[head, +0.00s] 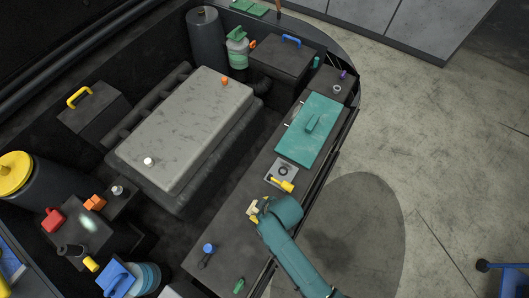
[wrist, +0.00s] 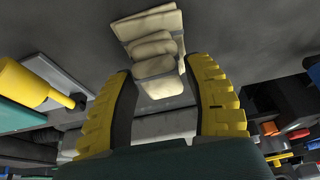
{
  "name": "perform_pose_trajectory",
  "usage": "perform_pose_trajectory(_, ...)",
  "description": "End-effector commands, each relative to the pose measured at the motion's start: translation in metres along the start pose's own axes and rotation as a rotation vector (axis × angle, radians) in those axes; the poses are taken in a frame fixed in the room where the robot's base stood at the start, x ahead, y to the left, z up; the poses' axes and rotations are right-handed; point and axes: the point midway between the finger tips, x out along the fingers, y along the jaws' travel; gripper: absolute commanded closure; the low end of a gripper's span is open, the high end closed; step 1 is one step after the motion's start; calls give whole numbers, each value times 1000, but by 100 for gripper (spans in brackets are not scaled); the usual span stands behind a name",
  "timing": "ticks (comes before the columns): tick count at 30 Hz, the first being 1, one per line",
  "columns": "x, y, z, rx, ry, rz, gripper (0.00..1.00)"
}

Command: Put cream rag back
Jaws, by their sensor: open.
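The cream rag (wrist: 150,22) is a folded, stacked bundle on a dark surface at the upper middle of the wrist view. My gripper (wrist: 160,68) is open, with one yellow finger on each side of the rag's near end. Contact between fingers and rag cannot be told. In the head view, my gripper (head: 257,208) is low over the dark ledge (head: 225,243) on the right side of the engine bay. There the rag is hard to tell apart from the yellow fingers.
A grey plate with a yellow-handled tool (head: 283,185) lies just beyond my gripper, and a teal case (head: 310,130) beyond that. A blue-capped item (head: 207,250) and a small green item (head: 239,285) are on the near ledge. The large grey engine cover (head: 185,130) is to the left.

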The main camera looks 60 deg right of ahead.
Motion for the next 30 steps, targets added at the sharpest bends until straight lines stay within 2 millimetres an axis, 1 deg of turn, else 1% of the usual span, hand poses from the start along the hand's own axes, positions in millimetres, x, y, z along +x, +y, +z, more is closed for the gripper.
perform_pose_trajectory(1, 6, 0, 2, 0, 1, 1, 49)
perform_pose_trajectory(2, -1, 0, 1, 0, 2, 1, 49)
perform_pose_trajectory(3, -13, 0, 0, 1, 1, 1, 49)
perform_pose_trajectory(5, -29, 0, -1, 1, 2, 1, 49)
perform_pose_trajectory(8, -57, -3, -1, 0, 1, 1, 49)
perform_pose_trajectory(12, -96, -3, -2, 1, 2, 2, 49)
perform_pose_trajectory(15, -122, -3, -1, 1, 2, 2, 49)
perform_pose_trajectory(18, -143, -3, -1, 0, 0, 1, 49)
perform_pose_trajectory(21, -156, -3, -1, 1, 0, 1, 49)
perform_pose_trajectory(24, -162, -3, 0, 1, -1, 0, 49)
perform_pose_trajectory(30, -163, -3, 0, 0, -1, 0, 49)
